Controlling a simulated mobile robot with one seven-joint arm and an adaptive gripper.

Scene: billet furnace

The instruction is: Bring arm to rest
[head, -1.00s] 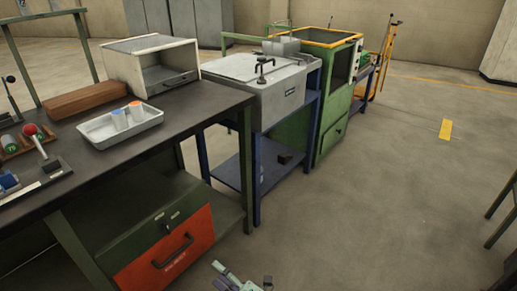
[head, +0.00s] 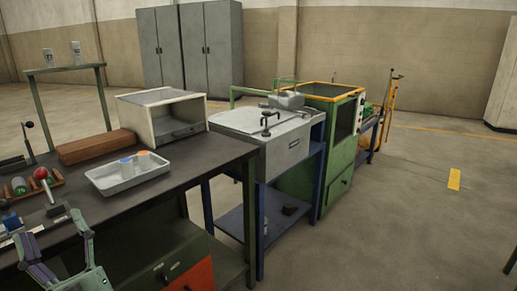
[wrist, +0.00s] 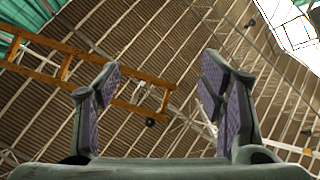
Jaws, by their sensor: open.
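My gripper (head: 54,236) shows at the lower left of the head view, raised in front of the near edge of the dark workbench (head: 130,213). Its two fingers are spread apart with nothing between them. In the wrist view the open fingers of my gripper (wrist: 165,85) point up at a ribbed ceiling with beams, and the gap between them is empty. The rest of my arm is mostly out of the head view.
The bench bears a white tray (head: 104,185) with cups, a brown block (head: 95,147), an open-fronted box (head: 163,112) and a red-knobbed item (head: 41,174). A grey-topped unit (head: 240,121) and green machine (head: 340,150) stand beyond.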

